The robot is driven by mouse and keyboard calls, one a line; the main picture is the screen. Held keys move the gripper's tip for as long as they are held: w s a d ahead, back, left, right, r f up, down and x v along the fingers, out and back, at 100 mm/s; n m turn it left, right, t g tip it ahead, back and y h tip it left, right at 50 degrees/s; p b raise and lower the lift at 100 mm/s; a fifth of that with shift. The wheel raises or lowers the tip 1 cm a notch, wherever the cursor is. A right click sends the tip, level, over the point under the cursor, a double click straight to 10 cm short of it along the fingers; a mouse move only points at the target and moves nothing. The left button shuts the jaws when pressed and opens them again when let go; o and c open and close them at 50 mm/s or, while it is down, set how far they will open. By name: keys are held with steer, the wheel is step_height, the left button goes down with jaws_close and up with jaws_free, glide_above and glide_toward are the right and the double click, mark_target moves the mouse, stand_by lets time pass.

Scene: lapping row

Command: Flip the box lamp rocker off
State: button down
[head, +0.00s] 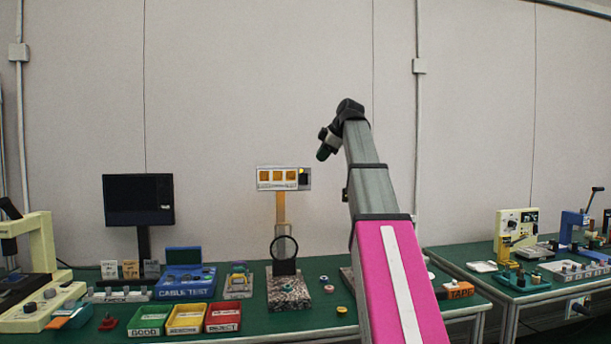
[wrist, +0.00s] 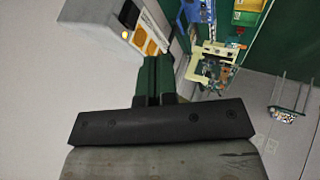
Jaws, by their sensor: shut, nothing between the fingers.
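The lamp box (head: 264,185) is a pale box on an orange post, with several orange windows on its front. At its right end are a small glowing yellow lamp (head: 303,171) and a dark rocker (head: 304,181); the rocker's tilt is too small to tell. In the wrist view the box (wrist: 95,15) is at the upper left, its yellow lamp (wrist: 125,34) bright. My gripper (head: 323,153) is shut and empty, above and right of the box's right end in the head view. Its green fingers (wrist: 156,68) point toward the box's side, apart from it in the wrist view.
A dark monitor (head: 138,200), a blue cable test unit (head: 185,282) and green, yellow and red bins (head: 187,319) lie left.

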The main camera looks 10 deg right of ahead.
mark_target(302, 180)
steer(key=shift+f, duration=0.1)
steer(key=w+a+f, duration=0.1)
steer(key=w+f, duration=0.1)
steer(key=w+a+f, duration=0.1)
steer(key=w+f, duration=0.1)
steer(key=w, duration=0.1)
steer(key=w+a+f, duration=0.2)
steer(key=f, duration=0.1)
steer(key=shift+w+f, duration=0.1)
steer(key=shift+w, duration=0.85)
steer(key=shift+w, duration=0.35)
steer(key=shift+r, duration=0.2)
